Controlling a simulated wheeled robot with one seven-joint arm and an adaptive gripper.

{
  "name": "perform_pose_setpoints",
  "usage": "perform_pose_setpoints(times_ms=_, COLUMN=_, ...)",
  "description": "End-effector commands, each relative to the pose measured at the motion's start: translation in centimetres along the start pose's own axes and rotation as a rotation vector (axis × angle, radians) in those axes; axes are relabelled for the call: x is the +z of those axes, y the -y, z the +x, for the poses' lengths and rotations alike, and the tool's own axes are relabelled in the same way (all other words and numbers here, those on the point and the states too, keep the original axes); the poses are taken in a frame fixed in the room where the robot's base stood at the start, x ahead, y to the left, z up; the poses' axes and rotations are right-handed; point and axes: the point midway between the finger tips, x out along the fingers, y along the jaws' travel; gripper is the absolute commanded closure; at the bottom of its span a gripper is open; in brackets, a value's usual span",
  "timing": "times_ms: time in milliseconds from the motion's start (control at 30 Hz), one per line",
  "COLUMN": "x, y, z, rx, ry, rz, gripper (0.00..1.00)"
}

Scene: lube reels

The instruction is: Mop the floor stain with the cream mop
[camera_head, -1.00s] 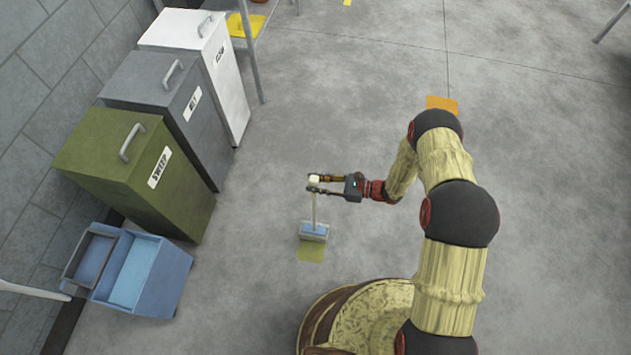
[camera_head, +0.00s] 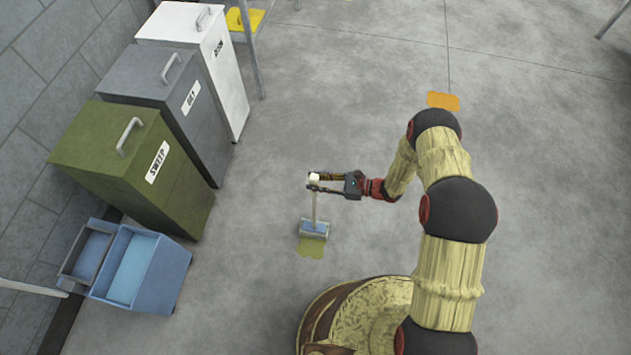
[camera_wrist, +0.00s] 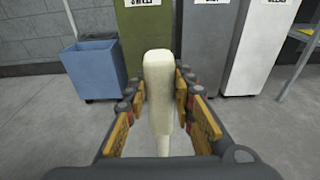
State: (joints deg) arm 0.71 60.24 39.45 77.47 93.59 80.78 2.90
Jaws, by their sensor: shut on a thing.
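My gripper (camera_head: 327,183) is shut on the cream mop's handle. In the wrist view the cream mop (camera_wrist: 159,90) stands upright between the two fingers of my gripper (camera_wrist: 160,115). In the head view the mop's pale pole (camera_head: 315,205) runs down to a grey and blue head (camera_head: 313,229) low at the floor. A yellow-green floor stain (camera_head: 311,248) lies just on the near side of the mop head, and the head seems to cover its far edge. I cannot tell whether the head touches the floor.
A blue mop bucket (camera_head: 150,270) stands at left, beside green (camera_head: 150,175), grey (camera_head: 165,90) and white (camera_head: 215,50) labelled bins along the wall. An orange patch (camera_head: 443,101) lies farther off on the floor. The floor around the mop is clear.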

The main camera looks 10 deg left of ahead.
Motion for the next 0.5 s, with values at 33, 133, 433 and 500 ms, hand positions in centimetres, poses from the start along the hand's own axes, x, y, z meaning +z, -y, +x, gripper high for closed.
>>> perform_pose_setpoints(times_ms=33, x=-0.1, y=0.1, z=0.0, rx=0.000, ry=0.001, rz=-0.001, gripper=1.00)
perform_pose_setpoints(times_ms=133, x=-0.3, y=0.0, z=0.1, rx=0.000, ry=0.001, rz=-0.001, gripper=1.00)
perform_pose_setpoints(times_ms=433, x=-0.3, y=-0.7, z=0.0, rx=0.000, ry=0.001, rz=0.002, gripper=1.00)
perform_pose_setpoints(times_ms=500, x=-0.2, y=-1.4, z=0.0, rx=0.000, ry=0.001, rz=0.002, gripper=1.00)
